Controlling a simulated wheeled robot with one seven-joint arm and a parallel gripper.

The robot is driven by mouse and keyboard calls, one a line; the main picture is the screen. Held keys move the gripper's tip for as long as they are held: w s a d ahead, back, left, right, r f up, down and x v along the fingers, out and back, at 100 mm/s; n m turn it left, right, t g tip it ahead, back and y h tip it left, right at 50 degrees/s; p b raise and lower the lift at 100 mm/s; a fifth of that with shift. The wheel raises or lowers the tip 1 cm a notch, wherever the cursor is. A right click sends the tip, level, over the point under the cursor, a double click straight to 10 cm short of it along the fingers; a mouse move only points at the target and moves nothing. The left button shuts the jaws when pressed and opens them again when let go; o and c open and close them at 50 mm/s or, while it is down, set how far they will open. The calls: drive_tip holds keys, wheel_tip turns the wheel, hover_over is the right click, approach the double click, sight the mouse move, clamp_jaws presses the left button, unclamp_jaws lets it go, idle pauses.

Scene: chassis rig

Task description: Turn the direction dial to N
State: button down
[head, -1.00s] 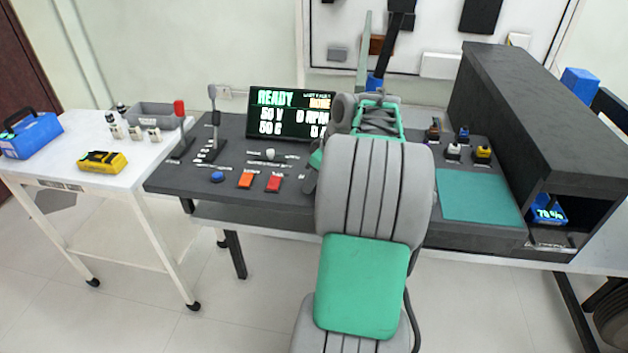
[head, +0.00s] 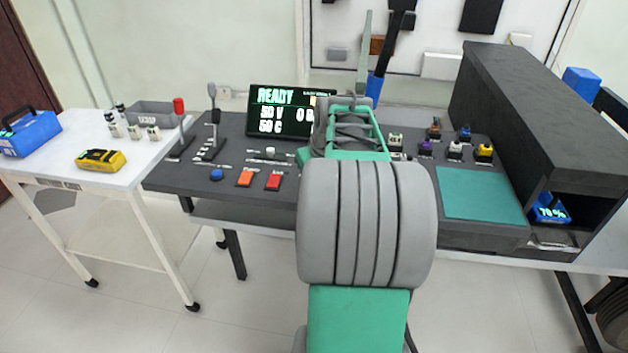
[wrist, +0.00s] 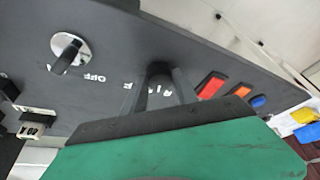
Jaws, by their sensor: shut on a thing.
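In the wrist view the direction dial (wrist: 157,68) is a dark round knob on the dark panel, between my fingertips. My gripper (wrist: 160,82) is shut on it. White letters around the dial are partly covered by the fingers, and I cannot read which one it points to. In the head view my own arm hides the dial and the fingertips. The display (head: 279,111) at the back of the panel reads READY, and its right part is covered by my arm.
Beside the dial is a dark knob on a silver disc (wrist: 68,52), marked OFF. On the other side are red (wrist: 211,85), orange (wrist: 239,91) and blue (wrist: 258,101) buttons. Two upright levers (head: 213,120) stand at the panel's left. A teal mat (head: 480,193) lies to the right.

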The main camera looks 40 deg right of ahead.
drive_tip(key=shift+a+m+h, duration=0.1)
drive_tip(key=shift+m+h, duration=0.3)
drive_tip(key=shift+m, duration=0.8)
drive_tip(key=c, duration=1)
unclamp_jaws()
drive_tip(key=shift+o, duration=0.2)
drive_tip(key=v, duration=0.7)
drive_tip(key=shift+r+p, duration=0.35)
drive_tip(key=shift+r, duration=0.05)
drive_tip(key=shift+a, duration=0.15)
